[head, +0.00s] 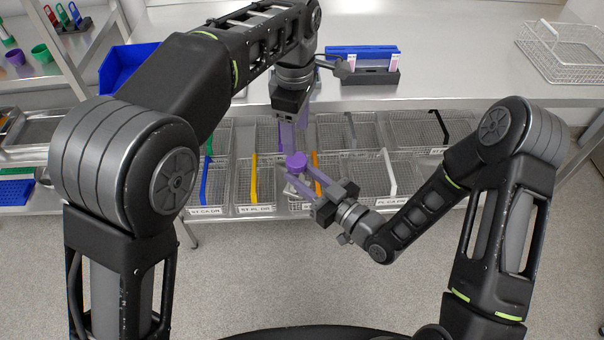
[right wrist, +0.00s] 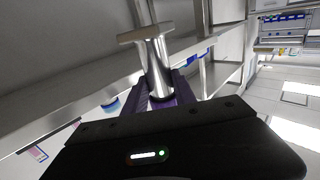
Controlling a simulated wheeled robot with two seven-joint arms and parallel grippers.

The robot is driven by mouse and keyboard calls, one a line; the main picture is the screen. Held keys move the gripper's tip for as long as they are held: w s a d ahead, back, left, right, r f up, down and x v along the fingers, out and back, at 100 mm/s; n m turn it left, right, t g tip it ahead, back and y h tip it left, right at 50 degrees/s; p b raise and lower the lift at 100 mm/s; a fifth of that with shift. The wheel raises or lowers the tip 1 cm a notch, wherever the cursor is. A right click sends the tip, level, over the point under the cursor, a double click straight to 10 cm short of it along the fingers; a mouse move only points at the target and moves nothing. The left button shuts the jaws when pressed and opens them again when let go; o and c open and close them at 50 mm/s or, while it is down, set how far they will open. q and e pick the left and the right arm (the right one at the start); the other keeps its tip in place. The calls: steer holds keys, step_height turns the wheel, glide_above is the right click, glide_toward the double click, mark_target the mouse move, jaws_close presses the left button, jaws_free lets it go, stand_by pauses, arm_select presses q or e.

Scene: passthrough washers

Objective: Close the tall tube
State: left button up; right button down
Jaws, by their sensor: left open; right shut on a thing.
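My right gripper (head: 300,172) is shut on a purple round piece (head: 296,160) with a flat, cap-like top, held in the air in front of the counter edge. I cannot tell whether this is the tall tube itself or its cap. In the right wrist view, a shiny silver cylinder (right wrist: 158,70) with a crossbar-like flange stands in line with my purple fingers; their grip on it is hidden. My left gripper (head: 289,138) is open, points down and is just above the purple piece. I cannot tell whether they touch.
Wire baskets (head: 410,130) with coloured handles fill the shelf below the steel counter (head: 440,70). A blue bin (head: 128,68), a dark holder (head: 370,77) and a wire basket (head: 562,52) stand on top. Purple and green cups sit on the left shelf. The counter's middle right is clear.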

mark_target(296, 159)
arm_select(q)
steer(key=shift+f, duration=0.1)
steer(key=shift+f, duration=3.95)
steer(key=shift+c, duration=0.6)
